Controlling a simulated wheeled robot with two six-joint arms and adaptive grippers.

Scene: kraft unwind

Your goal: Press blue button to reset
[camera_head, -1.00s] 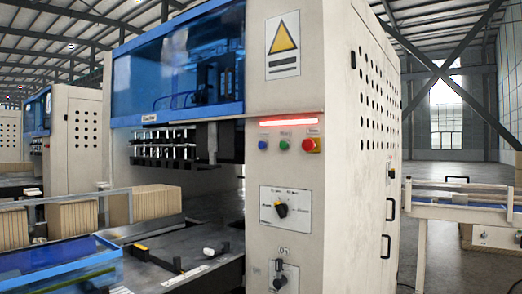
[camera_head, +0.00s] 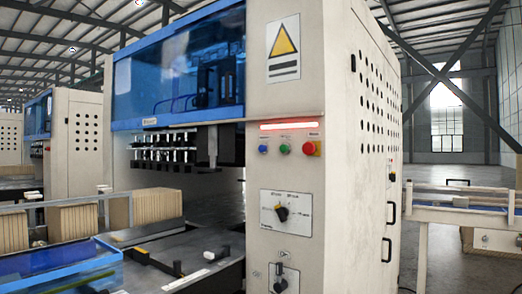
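The blue button (camera_head: 263,149) is a small round button on the front panel of the white machine (camera_head: 285,100). It is the leftmost of three in a row, under a lit red light bar (camera_head: 288,125). Neither of my grippers is in view, and nothing covers the buttons.
Below the buttons are a rotary selector (camera_head: 281,213) and a second switch (camera_head: 280,283). A blue-edged tray (camera_head: 60,270) and upright cardboard stacks (camera_head: 75,222) stand at the left. A conveyor (camera_head: 460,216) runs at the right. Open floor lies beyond it.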

